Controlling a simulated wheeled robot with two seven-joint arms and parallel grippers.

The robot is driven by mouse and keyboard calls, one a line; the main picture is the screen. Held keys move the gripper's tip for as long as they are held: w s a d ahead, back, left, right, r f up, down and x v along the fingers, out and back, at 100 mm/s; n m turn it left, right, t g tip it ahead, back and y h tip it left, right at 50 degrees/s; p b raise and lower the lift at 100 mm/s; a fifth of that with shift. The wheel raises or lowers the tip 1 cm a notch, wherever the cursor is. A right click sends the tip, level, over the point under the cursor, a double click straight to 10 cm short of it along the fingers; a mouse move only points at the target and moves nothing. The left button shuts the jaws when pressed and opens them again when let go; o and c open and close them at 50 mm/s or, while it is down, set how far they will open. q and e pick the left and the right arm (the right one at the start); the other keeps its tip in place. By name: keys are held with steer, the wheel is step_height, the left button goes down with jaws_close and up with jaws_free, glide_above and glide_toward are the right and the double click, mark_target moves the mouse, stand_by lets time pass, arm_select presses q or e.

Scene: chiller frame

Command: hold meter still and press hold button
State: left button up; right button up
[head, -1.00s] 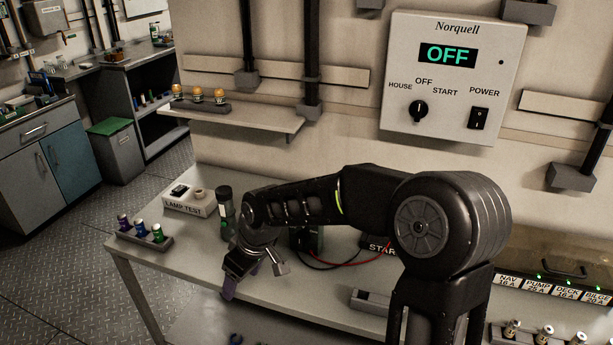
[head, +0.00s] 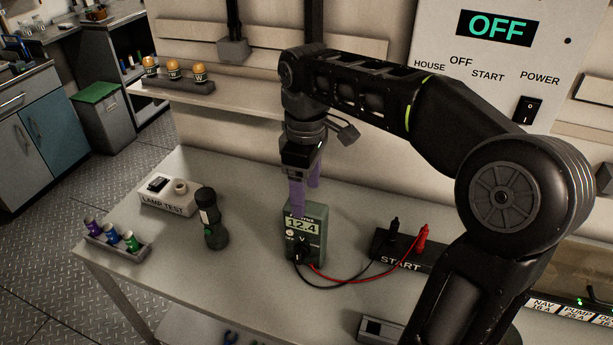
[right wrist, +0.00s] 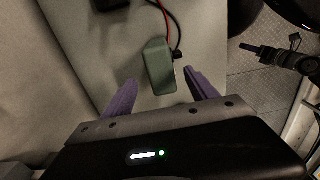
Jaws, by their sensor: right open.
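The green meter (head: 318,247) stands upright on the bench, its display reading 12.4 above a black dial. A small pale round spot shows beside the dial; I cannot tell if it is the hold button. My right gripper (head: 305,197) is open, its purple fingers pointing down at the meter's top. In the right wrist view the right gripper (right wrist: 162,90) has one finger on each side of the meter (right wrist: 157,70), with gaps; the meter's face is hidden there.
Red and black leads run from the meter to the START block (head: 408,252). A dark cylinder (head: 211,220), a LAMP TEST box (head: 168,197) and a rack of coloured fuses (head: 118,245) stand left. A shelf (head: 225,95) and a wall panel reading OFF (head: 480,60) are behind.

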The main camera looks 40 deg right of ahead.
mark_target(306, 217)
steer(key=shift+f, duration=0.1)
steer(key=shift+f, duration=0.6)
step_height(306, 217, down, 6)
steer(key=shift+f, duration=0.25)
arm_select(q)
steer(key=shift+f, duration=0.1)
arm_select(e)
jaws_close()
stand_by(0.6)
arm_select(q)
steer(key=shift+c, duration=0.3)
stand_by(0.8)
